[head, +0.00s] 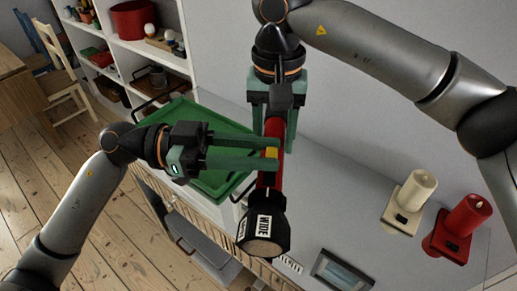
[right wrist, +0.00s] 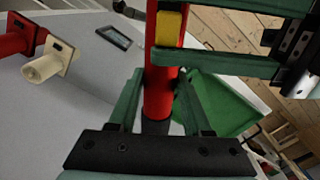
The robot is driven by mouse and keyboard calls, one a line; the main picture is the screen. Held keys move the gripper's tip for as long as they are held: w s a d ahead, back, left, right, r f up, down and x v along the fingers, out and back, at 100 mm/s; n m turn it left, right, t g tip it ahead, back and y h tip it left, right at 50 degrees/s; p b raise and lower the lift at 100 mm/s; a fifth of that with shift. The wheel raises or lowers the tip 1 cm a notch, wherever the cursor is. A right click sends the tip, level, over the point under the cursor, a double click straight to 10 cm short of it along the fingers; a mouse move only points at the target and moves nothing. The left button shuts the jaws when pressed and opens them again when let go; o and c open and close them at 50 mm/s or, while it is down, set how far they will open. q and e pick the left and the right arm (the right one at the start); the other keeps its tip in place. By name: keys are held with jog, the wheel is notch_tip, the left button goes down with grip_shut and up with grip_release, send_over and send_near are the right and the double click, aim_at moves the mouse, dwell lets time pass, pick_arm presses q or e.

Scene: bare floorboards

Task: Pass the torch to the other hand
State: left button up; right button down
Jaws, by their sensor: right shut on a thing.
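The torch has a red body (head: 274,130), a yellow switch (head: 271,152) and a black head (head: 264,232) marked WIDE that points down in the head view. My right gripper (head: 274,120) comes from above and is shut on the red body near its back end; its fingers also flank the body in the right wrist view (right wrist: 157,95). My left gripper (head: 272,153) comes in from the left. Its fingers are spread apart at the torch near the switch, one overlapping the body. I cannot tell whether they touch it.
A green tray (head: 177,110) lies on the light surface below. A white shelf (head: 150,47) and a chair (head: 62,85) are at the back left.

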aim_at(274, 133)
pick_arm(q)
grip_shut()
pick_arm(e)
jog(key=shift+c, duration=1.3)
grip_release()
notch_tip(274, 133, up, 12)
